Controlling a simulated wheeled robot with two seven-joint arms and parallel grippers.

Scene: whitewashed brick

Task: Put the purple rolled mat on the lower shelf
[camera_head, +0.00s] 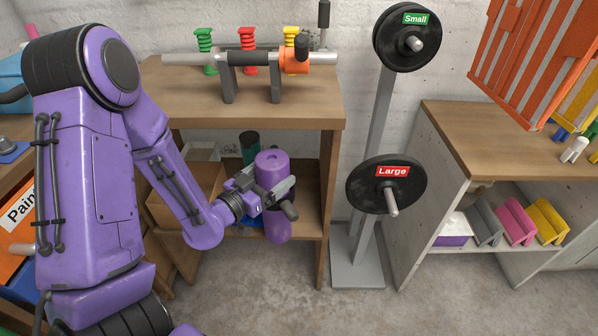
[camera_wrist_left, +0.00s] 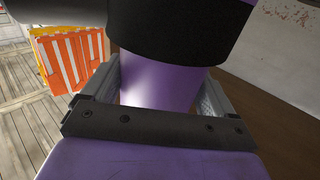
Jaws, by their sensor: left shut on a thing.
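The purple rolled mat (camera_head: 272,166) stands about upright in front of the wooden bench. My left gripper (camera_head: 279,193) is shut around its middle. In the left wrist view the mat (camera_wrist_left: 160,88) shows between the two fingers, with a wide black band (camera_wrist_left: 185,35) around it. The lower shelf (camera_head: 311,208) is the board under the bench top, behind the mat. The mat and my left gripper hide part of that shelf. I cannot tell whether the mat touches the shelf edge. My right gripper is not in view.
A cardboard box (camera_head: 172,207) fills the shelf's left side, with a dark green cylinder (camera_head: 250,146) behind. Some shelf room shows right of the mat. The bench top (camera_head: 310,102) is above. A weight stand (camera_head: 358,245) with black plates is at right.

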